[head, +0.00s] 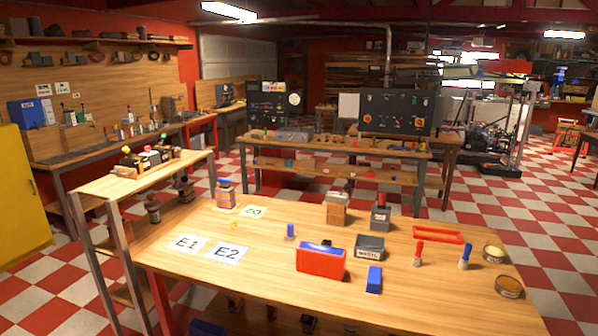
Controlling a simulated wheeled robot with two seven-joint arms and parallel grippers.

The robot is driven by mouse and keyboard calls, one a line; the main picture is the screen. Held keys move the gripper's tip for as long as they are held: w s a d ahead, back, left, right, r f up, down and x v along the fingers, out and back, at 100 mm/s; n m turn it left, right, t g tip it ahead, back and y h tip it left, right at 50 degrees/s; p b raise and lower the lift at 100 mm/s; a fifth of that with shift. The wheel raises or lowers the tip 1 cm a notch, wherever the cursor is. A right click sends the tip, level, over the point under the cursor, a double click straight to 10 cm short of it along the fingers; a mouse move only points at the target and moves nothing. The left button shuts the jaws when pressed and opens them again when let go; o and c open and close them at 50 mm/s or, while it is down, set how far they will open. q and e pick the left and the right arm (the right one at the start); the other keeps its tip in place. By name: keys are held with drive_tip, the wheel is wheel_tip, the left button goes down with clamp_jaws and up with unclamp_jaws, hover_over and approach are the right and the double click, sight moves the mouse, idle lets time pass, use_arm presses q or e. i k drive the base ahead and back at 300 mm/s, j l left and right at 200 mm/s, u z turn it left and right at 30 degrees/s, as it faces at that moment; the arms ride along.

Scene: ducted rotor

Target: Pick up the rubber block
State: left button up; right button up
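I cannot tell for sure which thing is the rubber block. A small plain blue block (374,280) lies on the near wooden table (200,262), right of a red box (320,264) with a blue and dark top. A dark tray with a white label (369,247) sits just behind the blue block. Neither of my grippers is in view.
Cards E1 (187,243) and E2 (228,253) lie at the left. A red frame (437,234), red-tipped (418,254) and blue-tipped (465,256) items and round tins (509,287) occupy the right. The front left is clear. A narrow raised shelf (135,180) stands at left.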

sight(373, 287)
drive_tip(key=i+j+z, duration=0.2)
drive_tip(key=i+j, duration=0.2)
drive_tip(key=i, duration=0.2)
drive_tip(key=i+j+z, duration=0.2)
drive_tip(key=i+j, duration=0.25)
drive_tip(key=i, duration=0.15)
